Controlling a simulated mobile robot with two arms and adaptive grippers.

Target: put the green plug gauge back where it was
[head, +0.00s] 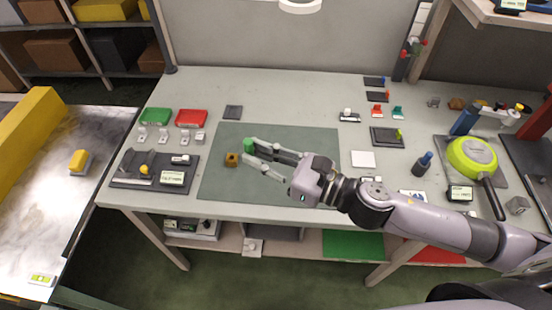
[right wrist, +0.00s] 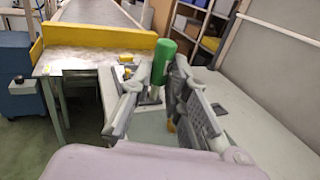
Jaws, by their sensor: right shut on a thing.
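The green plug gauge (head: 249,146) is at the fingertips of my right gripper (head: 250,151), above the dark green mat (head: 290,187). In the right wrist view the green plug gauge (right wrist: 163,62) stands upright between the two fingers of my right gripper (right wrist: 160,88), which are shut on it. A small brown-yellow block with a dark top (head: 231,159) is just left of the fingertips in the head view. Whether the gauge's lower end touches anything is hidden by the fingers. My left gripper is not in view.
A dark tray (head: 122,182) with several small parts lies left of the mat. Green (head: 155,117) and red (head: 191,118) bins stand behind it. A dark square pad (head: 233,112) lies behind the mat. Much of the mat is clear.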

